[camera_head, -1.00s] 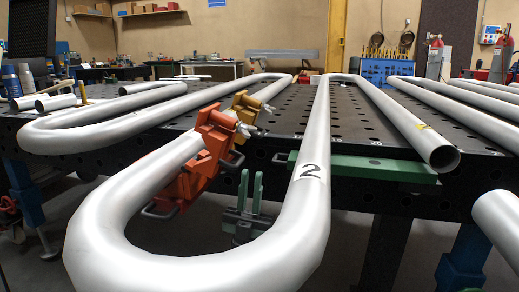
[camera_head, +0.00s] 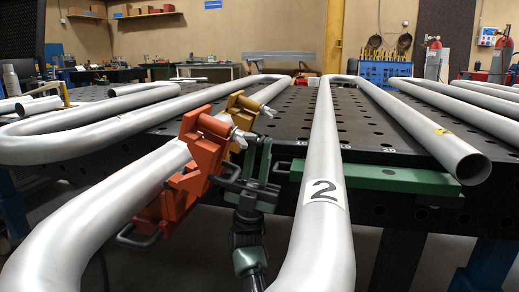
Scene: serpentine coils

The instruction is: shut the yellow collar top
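The yellow collar (camera_head: 241,104) sits around the grey bent pipe (camera_head: 140,182), just behind the orange collar (camera_head: 203,150). Its upper part stands above the pipe, and a pale bolt shows at its right side. The orange collar hides much of its lower part, so I cannot tell how its top sits. My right gripper (camera_head: 259,157) comes up from below, just right of the two collars. Its two green fingers point up with a narrow gap between them, and nothing shows between them. I cannot tell if they touch the collar. My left gripper is out of view.
A pipe marked 2 (camera_head: 324,150) runs close on the right of my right gripper. A green bar (camera_head: 385,177) lies along the front edge of the perforated black table (camera_head: 400,148). Another open-ended pipe (camera_head: 440,140) lies further right.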

